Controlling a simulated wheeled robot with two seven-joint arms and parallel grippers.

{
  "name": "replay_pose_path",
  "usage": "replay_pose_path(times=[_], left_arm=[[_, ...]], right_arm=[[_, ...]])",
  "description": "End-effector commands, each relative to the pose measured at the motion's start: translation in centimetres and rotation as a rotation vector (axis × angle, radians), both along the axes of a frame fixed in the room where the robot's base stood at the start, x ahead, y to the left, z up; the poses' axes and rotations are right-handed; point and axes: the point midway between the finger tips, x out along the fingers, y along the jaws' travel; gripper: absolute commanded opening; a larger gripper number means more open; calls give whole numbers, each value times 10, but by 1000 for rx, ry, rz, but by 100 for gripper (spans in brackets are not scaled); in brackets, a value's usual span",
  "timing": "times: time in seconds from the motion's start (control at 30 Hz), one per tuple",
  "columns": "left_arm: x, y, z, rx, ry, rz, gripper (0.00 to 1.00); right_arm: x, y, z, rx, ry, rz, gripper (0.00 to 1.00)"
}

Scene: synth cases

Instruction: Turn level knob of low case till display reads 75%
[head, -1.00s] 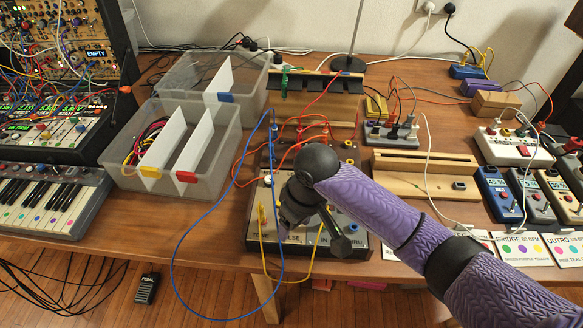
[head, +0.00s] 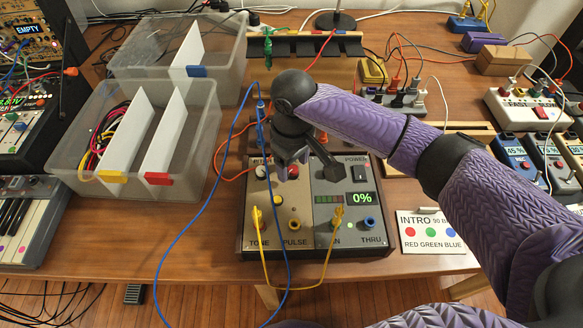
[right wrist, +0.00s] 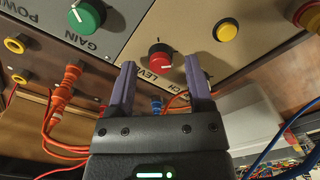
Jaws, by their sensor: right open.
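The low case (head: 348,240) lies on the table in the head view, with a tan left panel and a grey right panel. My left gripper is not in view.
A yellow cable (head: 265,265) loops in front of the case, and a blue cable (head: 185,235) runs past its left. The wrist view shows a green GAIN knob (right wrist: 86,16) and a yellow button (right wrist: 226,31) beside the level knob. A clear divided bin (head: 200,165) stands left.

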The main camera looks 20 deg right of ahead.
Motion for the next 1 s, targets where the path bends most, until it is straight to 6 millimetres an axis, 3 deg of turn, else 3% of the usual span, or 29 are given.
replay_pose_path(times=[0.1,0.33,0.6,0.67,1.0], left_arm=[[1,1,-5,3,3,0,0],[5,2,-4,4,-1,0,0],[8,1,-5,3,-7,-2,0],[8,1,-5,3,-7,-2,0],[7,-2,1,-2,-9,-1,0]], right_arm=[[0,0,-9,0,1,0,66],[0,0,-8,0,0,0,66],[0,0,-8,0,-1,0,9],[0,0,-8,0,-1,0,0],[0,0,-6,0,-1,-20,0]])
